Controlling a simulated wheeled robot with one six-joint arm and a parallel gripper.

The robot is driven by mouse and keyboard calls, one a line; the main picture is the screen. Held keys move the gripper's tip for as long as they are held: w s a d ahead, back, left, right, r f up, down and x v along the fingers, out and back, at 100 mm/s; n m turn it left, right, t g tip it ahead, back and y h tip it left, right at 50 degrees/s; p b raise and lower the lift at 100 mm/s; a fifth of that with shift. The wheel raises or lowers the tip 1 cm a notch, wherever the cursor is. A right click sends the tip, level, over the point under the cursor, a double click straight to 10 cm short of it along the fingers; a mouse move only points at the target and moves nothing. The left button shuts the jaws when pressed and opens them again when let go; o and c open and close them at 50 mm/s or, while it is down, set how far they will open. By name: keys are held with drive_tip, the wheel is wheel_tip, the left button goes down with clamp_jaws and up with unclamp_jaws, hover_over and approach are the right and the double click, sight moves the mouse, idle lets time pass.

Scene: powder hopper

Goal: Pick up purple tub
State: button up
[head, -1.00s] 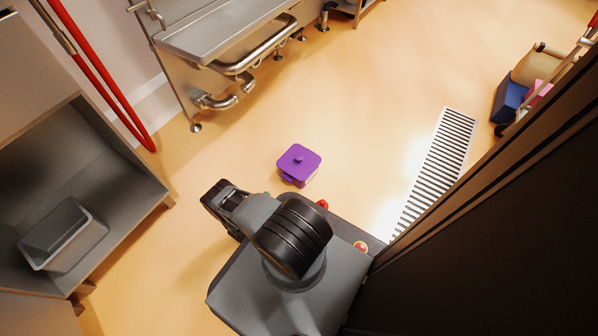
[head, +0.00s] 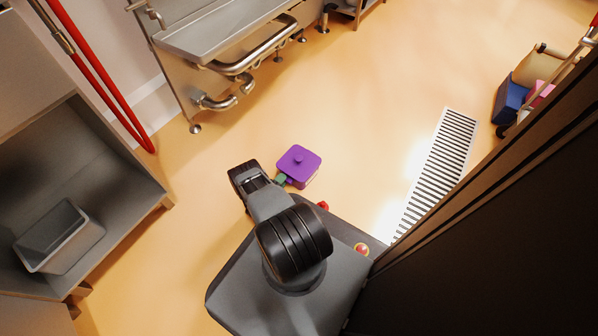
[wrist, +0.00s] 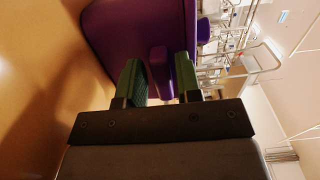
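The purple tub (head: 299,163) stands upright on the floor just ahead of my base, with a lid and a round knob on top. My gripper (head: 281,181) is low at the tub's near left side. In the wrist view, the tub (wrist: 125,35) fills the upper middle, and its small purple handle (wrist: 159,65) sticks out towards me. My gripper (wrist: 160,76) has its two green fingers apart, one on each side of the handle. Only narrow gaps show, and contact is hard to judge.
A grey shelf unit with a grey bin (head: 62,238) stands at the left. A steel sink table (head: 215,35) is at the back. A floor grate (head: 437,165) lies right, beside a dark panel (head: 500,240). The floor beyond the tub is clear.

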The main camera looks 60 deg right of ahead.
drive_tip(key=shift+d, duration=0.25)
drive_tip(key=shift+c, duration=0.3)
clamp_jaws()
drive_tip(key=shift+r, duration=0.2)
